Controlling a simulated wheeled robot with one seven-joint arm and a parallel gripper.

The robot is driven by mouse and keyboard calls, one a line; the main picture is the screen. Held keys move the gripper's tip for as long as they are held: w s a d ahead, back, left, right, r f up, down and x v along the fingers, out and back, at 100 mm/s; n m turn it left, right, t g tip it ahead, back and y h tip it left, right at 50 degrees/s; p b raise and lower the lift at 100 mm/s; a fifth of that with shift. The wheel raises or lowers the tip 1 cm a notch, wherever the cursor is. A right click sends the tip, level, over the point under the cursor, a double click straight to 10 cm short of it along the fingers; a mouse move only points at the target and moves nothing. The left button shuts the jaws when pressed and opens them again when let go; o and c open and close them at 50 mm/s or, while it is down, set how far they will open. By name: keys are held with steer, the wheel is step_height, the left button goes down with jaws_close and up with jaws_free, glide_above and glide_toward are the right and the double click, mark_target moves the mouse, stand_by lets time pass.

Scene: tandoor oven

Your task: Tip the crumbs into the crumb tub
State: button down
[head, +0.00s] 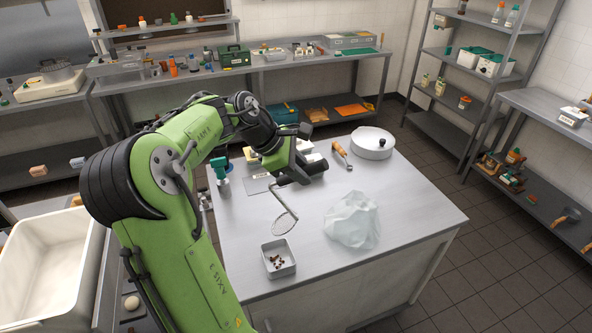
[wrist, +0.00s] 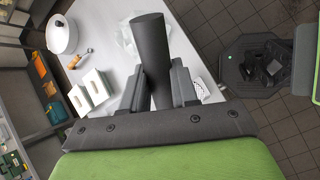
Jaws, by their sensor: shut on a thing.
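A skimmer with a thick black handle and a round perforated head (head: 283,222) is held over the worktop. My gripper (head: 298,171) is shut on its handle, which stands between the fingers as a dark cylinder (wrist: 150,50) in the wrist view. The skimmer head hangs to the lower left of my gripper, behind the tub in the head view. I cannot make out crumbs on it. A small square grey tub (head: 268,264) stands near the front edge, with several brown crumbs (head: 277,260) inside.
A crumpled translucent bag (head: 353,220) lies right of the tub. A white lidded pot (head: 372,144) and an orange-handled tool (head: 341,153) are at the back. Two white boxes (wrist: 97,86) stand behind my gripper. A teal bottle (head: 221,180) is at left. The front right worktop is clear.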

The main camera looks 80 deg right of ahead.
steer(key=s+f+t+b, duration=0.2)
steer(key=s+t, duration=0.3)
steer(key=s, duration=0.3)
steer(key=shift+a+m+b, duration=0.15)
steer(key=shift+m+b, duration=0.25)
steer(key=shift+b, duration=0.4)
